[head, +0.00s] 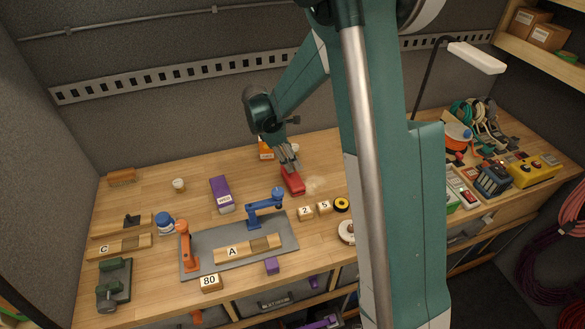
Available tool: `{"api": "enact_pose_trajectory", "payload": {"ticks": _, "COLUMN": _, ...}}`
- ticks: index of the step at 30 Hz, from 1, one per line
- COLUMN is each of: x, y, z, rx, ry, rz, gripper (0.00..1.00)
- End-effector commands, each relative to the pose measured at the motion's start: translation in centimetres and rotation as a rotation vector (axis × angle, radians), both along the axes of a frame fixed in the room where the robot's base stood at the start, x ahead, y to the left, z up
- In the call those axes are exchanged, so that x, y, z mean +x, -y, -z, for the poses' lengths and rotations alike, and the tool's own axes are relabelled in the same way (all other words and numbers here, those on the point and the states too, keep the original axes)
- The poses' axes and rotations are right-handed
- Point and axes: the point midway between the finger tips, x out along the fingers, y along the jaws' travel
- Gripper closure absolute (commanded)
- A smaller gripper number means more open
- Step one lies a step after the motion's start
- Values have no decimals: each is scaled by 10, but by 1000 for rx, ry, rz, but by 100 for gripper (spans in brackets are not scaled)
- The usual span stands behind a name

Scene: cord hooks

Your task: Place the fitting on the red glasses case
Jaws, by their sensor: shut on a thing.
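The red glasses case (294,184) lies on the bench near its middle, toward the back. My gripper (289,168) points down at the case's far end and overlaps it in this view. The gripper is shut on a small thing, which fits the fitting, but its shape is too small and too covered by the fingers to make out. I cannot tell whether it touches the case or is held just above it.
An orange-labelled item (265,149) stands behind the gripper. A purple box (221,194) is to the left. My arm hides part of the bench on the right.

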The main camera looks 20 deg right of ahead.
Motion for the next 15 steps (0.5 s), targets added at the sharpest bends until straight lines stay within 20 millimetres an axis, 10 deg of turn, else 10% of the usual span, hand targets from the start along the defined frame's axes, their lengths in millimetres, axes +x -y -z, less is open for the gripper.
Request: {"api": "enact_pose_trajectory", "payload": {"ticks": 15, "x": 0, "y": 0, "z": 36, "rx": 0, "ry": 0, "rz": 0, "gripper": 89}}
